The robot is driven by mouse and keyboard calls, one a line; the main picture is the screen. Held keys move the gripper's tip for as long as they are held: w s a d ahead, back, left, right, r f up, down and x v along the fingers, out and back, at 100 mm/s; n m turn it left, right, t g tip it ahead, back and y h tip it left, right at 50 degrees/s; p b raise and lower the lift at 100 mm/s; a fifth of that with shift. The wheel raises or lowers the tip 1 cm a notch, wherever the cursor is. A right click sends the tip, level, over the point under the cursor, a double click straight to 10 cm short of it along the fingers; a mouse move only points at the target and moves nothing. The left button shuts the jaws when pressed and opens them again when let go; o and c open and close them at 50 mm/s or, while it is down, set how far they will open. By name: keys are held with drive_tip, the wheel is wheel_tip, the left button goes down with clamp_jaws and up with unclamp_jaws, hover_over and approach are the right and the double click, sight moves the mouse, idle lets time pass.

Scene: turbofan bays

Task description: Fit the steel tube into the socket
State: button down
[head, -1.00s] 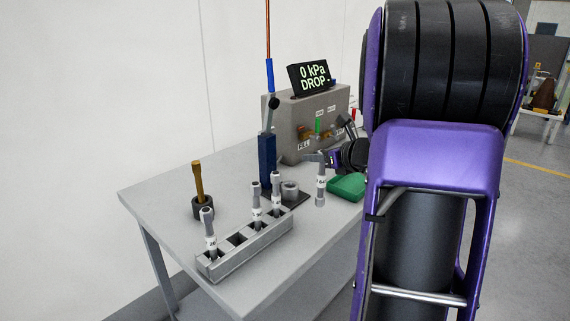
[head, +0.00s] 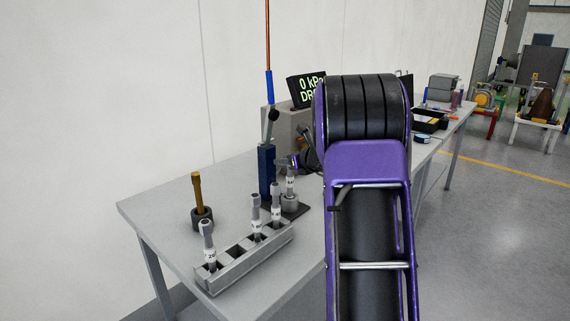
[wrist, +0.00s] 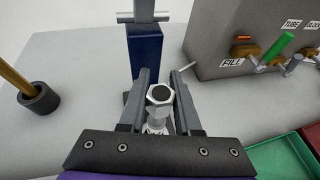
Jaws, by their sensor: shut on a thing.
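The steel tube (head: 291,184) is light grey with a white label band and stands upright in my gripper (head: 287,163). In the wrist view its hexagonal top (wrist: 160,94) sits between the two fingers of my gripper (wrist: 161,97). The socket (head: 290,201) is a grey ring on a dark base plate (head: 296,212) beside the blue post (head: 267,172). The tube's lower end is at the socket's mouth; I cannot tell how deep it sits. The wrist view hides the socket behind the tube and gripper.
A grey rack (head: 245,262) in front holds several similar tubes, with an empty slot. A brass rod (head: 197,188) stands in a dark holder at left. A grey panel box (wrist: 240,45) with valves is behind, a green tray (wrist: 275,155) at right.

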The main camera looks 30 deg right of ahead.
drive_tip(key=shift+f, duration=0.2)
drive_tip(key=c, duration=0.6)
unclamp_jaws()
drive_tip(key=v, duration=1.2)
drive_tip(key=shift+r+p, duration=0.15)
drive_tip(key=shift+p, duration=0.2)
